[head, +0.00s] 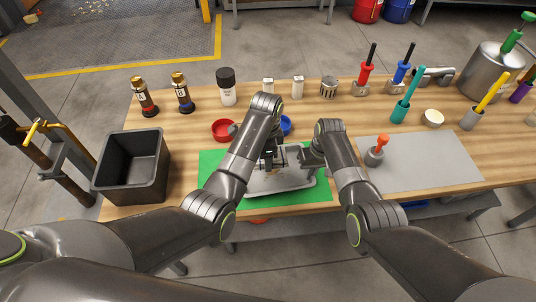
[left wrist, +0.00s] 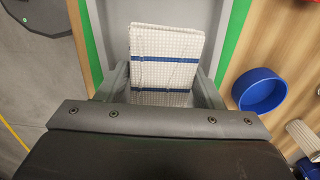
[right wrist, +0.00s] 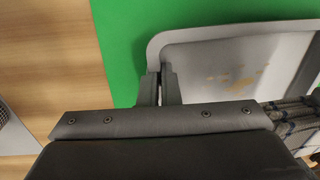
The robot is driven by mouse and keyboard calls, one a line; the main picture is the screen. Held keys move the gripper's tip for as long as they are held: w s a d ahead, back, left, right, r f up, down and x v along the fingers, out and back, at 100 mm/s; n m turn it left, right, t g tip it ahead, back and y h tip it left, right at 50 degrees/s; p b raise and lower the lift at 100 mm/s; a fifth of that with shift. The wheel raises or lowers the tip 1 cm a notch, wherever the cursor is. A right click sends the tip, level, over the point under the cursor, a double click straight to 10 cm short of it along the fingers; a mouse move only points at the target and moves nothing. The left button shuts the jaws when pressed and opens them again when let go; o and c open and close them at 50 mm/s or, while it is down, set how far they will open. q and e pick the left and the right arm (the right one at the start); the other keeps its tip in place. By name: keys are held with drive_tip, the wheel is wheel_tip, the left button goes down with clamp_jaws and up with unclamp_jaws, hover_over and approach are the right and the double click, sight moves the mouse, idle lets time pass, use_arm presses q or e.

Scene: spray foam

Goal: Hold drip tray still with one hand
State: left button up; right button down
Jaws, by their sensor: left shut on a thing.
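The drip tray (head: 290,187) is a shallow light-grey tray on a green mat (head: 207,170). Yellow-brown stains show inside it in the right wrist view (right wrist: 285,65). My left gripper (head: 272,160) is over the tray, shut on a folded white cloth with blue stripes (left wrist: 165,55). My right gripper (right wrist: 160,88) is at the tray's right end. Its fingers are close together at the rim near a corner, one on each side. How firmly they press on the rim is hidden. The tray's middle is partly hidden by my left arm.
A red bowl (head: 222,130) and a blue bowl (left wrist: 259,90) stand behind the tray. A black bin (head: 133,165) is at the left, and a grey mat (head: 425,165) with an orange-handled tool (head: 377,152) at the right. Bottles and tools line the back.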

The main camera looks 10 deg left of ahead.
sight(278, 171)
use_arm(q)
wheel_tip(278, 171, down, 7)
drive_tip(key=shift+r, duration=0.2)
drive_tip(key=shift+w+d, duration=0.15)
drive_tip(key=shift+d, duration=0.2)
drive_tip(key=shift+c, duration=0.4)
drive_tip(key=shift+d+f, duration=0.2)
drive_tip(key=shift+d, duration=0.1)
drive_tip(key=shift+w+d, duration=0.25)
drive_tip(key=shift+d, duration=0.3)
drive_tip(key=shift+w+d, duration=0.25)
drive_tip(key=shift+d, duration=0.3)
drive_tip(key=shift+s+a, duration=0.25)
drive_tip(key=shift+a, duration=0.3)
drive_tip(key=shift+s+a, duration=0.2)
drive_tip(key=shift+a, duration=0.35)
drive_tip(key=shift+s+a, duration=0.25)
drive_tip(key=shift+a, duration=0.5)
wheel_tip(278, 171, up, 2)
drive_tip(key=shift+d+r, duration=0.1)
drive_tip(key=shift+r, duration=2.95)
